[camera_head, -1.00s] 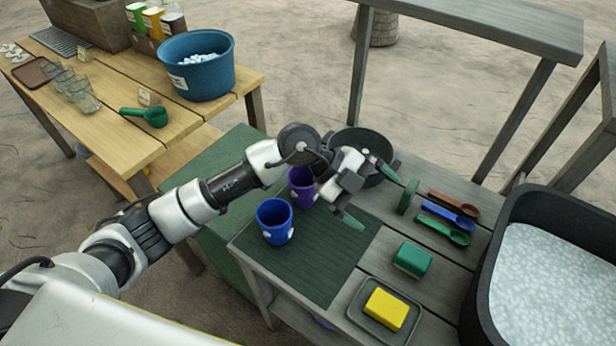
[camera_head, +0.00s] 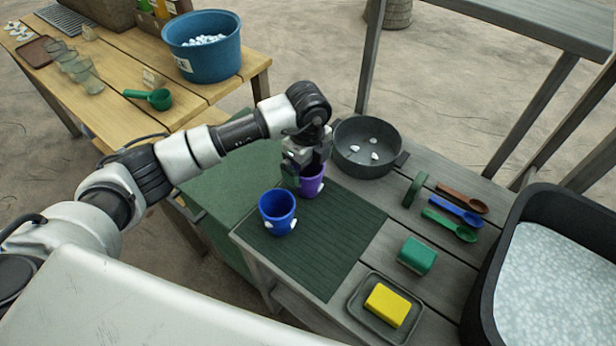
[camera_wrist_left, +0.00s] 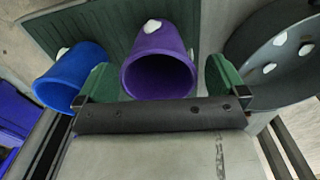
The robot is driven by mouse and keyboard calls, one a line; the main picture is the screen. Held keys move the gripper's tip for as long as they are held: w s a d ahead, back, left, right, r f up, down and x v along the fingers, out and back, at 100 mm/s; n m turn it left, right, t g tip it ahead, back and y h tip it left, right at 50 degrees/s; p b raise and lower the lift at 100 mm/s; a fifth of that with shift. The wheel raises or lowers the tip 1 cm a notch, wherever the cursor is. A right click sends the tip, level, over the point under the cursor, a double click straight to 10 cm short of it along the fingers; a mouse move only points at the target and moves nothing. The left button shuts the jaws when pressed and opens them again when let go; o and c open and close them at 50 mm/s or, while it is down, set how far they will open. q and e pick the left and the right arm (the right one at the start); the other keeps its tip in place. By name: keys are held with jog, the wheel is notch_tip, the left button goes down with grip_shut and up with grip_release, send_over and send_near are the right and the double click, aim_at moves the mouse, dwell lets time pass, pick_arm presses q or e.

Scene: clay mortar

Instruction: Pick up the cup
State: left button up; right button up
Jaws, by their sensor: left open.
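A purple cup (camera_head: 312,182) stands upright at the back edge of a dark green ribbed mat (camera_head: 330,245); it also shows in the left wrist view (camera_wrist_left: 160,60). A blue cup (camera_head: 277,212) stands just to its left and nearer; it shows in the left wrist view (camera_wrist_left: 72,72) as well. My left gripper (camera_head: 305,172) is at the purple cup, partly hiding it. In the left wrist view its green fingers (camera_wrist_left: 160,82) are spread, one on each side of the purple cup. The left finger lies between the two cups. Whether the fingers touch the purple cup cannot be told. My right gripper is not in view.
A dark pot (camera_head: 366,148) with white pieces stands just behind the purple cup. Several spoons (camera_head: 455,212), a green block (camera_head: 417,256) and a yellow block (camera_head: 387,305) on a tray lie right. A black basin (camera_head: 484,275) bounds the right side.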

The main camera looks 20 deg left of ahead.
aim_at(308, 175)
pick_arm(q)
jog(key=shift+s+d+f, duration=0.1)
jog(key=shift+s+f, duration=0.05)
jog(key=shift+f, duration=1.8)
jog(key=c, duration=1)
jog(key=shift+r, duration=0.2)
